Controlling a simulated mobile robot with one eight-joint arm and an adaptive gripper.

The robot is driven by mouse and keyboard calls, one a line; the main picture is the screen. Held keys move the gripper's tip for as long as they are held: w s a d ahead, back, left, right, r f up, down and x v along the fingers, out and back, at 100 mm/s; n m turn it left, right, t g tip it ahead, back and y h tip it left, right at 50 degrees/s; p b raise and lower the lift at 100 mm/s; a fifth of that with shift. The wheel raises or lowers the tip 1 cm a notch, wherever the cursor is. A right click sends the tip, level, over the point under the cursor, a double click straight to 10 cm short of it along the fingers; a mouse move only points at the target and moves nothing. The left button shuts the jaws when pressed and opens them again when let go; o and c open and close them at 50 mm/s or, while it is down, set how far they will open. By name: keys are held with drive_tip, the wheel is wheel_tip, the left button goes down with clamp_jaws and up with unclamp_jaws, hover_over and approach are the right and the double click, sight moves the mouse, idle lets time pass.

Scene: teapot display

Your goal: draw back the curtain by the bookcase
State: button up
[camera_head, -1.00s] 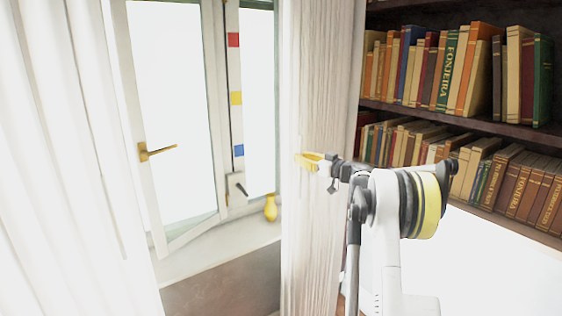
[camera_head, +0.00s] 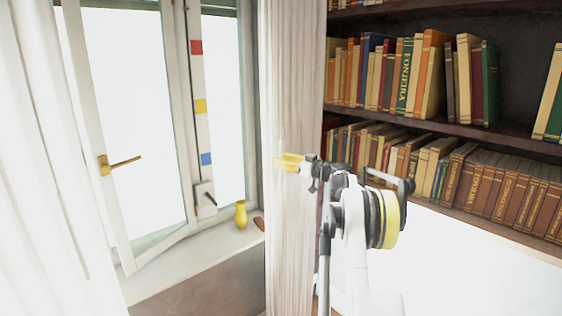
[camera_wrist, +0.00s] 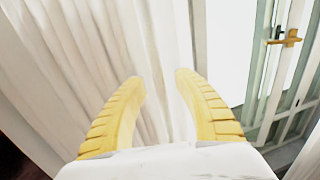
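The white pleated curtain (camera_head: 292,95) by the bookcase hangs in a narrow strip between the window and the bookcase. My gripper (camera_head: 280,162) is at its front, at mid height. In the wrist view my two yellow fingers (camera_wrist: 160,82) are apart, with a clear gap between the tips. Curtain folds (camera_wrist: 90,50) fill the left and middle of that view and show behind and between the fingers. The curtain's edge lies near the right fingertip. I cannot tell whether the fingers touch the cloth.
The bookcase (camera_head: 440,132) full of books stands right of the curtain. The open window (camera_head: 127,150) is to the left, with a yellow vase (camera_head: 241,215) on the sill (camera_head: 195,252). Another white curtain (camera_head: 30,160) hangs at far left. A bright white area lies below the shelves.

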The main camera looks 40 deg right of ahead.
drive_tip(key=s+d, duration=0.2)
drive_tip(key=s, duration=0.9)
drive_tip(key=shift+s+d, duration=0.15)
drive_tip(key=shift+s, duration=0.25)
